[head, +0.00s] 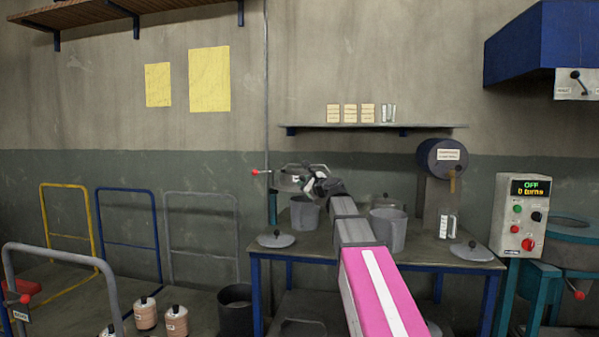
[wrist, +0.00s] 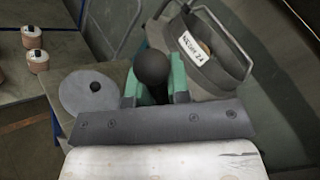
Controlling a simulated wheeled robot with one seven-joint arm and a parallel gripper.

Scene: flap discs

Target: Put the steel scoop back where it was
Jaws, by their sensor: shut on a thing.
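My gripper (head: 312,186) reaches out over the left part of the workbench. In the wrist view its green-padded fingers (wrist: 154,92) are shut on a dark handle with a round black knob (wrist: 152,67), which I take to be the steel scoop's. The scoop's bowl cannot be made out. A grey metal vessel with a white label (wrist: 212,72) is just beyond the fingers on the right.
A wall shelf (head: 430,126) hangs above. A control box (head: 521,216) stands right; several rails stand left.

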